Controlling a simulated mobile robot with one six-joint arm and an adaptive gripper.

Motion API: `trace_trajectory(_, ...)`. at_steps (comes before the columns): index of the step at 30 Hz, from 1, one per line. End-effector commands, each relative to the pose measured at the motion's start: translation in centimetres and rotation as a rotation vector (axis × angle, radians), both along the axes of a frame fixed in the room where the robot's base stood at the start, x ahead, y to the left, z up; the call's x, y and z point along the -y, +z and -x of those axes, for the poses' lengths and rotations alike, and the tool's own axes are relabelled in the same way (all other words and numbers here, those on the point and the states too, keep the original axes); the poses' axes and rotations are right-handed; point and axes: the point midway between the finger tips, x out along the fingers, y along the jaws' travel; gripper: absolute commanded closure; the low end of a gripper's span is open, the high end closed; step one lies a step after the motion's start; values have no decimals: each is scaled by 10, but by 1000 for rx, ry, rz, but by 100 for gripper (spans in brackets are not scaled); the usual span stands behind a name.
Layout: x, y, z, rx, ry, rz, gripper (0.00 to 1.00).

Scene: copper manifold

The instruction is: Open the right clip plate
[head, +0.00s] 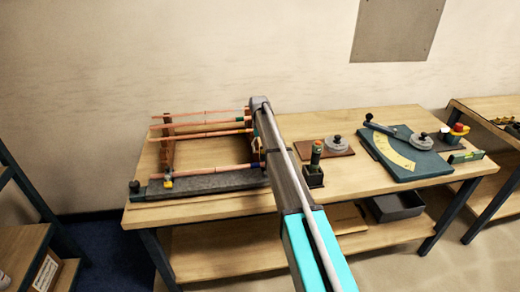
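The copper manifold stands on the left of the wooden bench, with several copper pipes (210,134) running across it above a dark grey base (215,184). A brown upright (167,150) carries the pipes at the left, with a small yellow part at its foot. A second upright (253,140) stands at the right end, mostly hidden behind my arm. I cannot make out the right clip plate or whether it is open or shut. My arm reaches up across the right end of the manifold. My gripper cannot be seen; it may be hidden behind the arm.
Right of my arm stand a dark block with a knob (314,174), a brown board with a grey round piece (337,145), and a green plate with a yellow scale (407,155). A grey tray (397,207) sits on the lower shelf. The bench's front right is clear.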

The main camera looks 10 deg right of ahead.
Motion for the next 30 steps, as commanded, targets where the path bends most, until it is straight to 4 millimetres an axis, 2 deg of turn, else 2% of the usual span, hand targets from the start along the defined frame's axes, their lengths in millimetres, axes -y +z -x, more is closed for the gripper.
trace_trajectory(11, 0, 2, -1, 0, 0, 0, 20)
trace_trajectory(30, 0, 35, -14, 0, 0, 0, 20)
